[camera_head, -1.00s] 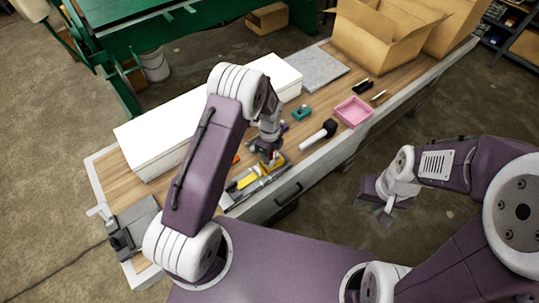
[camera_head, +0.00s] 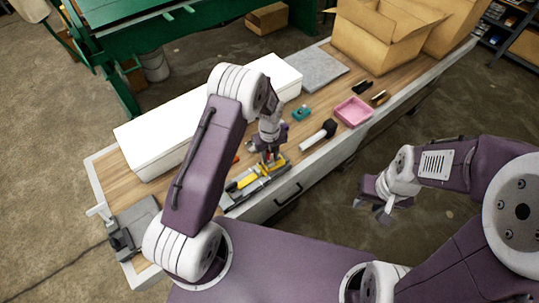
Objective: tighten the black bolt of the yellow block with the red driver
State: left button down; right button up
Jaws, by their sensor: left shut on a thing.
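My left gripper (camera_head: 270,153) points down over the near edge of the workbench, shut on a slim thing that is mostly hidden, likely the red driver. Yellow shows right under and beside its fingertips; this looks like the yellow block (camera_head: 280,163). The black bolt is too small or hidden to make out, and I cannot tell whether the held thing touches it. A second yellow piece (camera_head: 246,181) lies just left of it among grey metal parts. My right gripper (camera_head: 377,207) is open and empty, hanging over the floor right of the bench.
A long white box (camera_head: 160,135) lies behind the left arm. A black-headed mallet (camera_head: 318,136), a teal item (camera_head: 301,113) and a pink tray (camera_head: 353,111) stand to the right. A grey vise (camera_head: 132,232) is at the left end. Cardboard boxes (camera_head: 378,38) fill the far end.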

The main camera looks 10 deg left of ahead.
pick_arm(q)
jog(key=shift+m, duration=0.3)
jog(key=shift+n, duration=0.8)
jog(key=shift+r+p, duration=1.9)
jog(key=shift+r, duration=0.65)
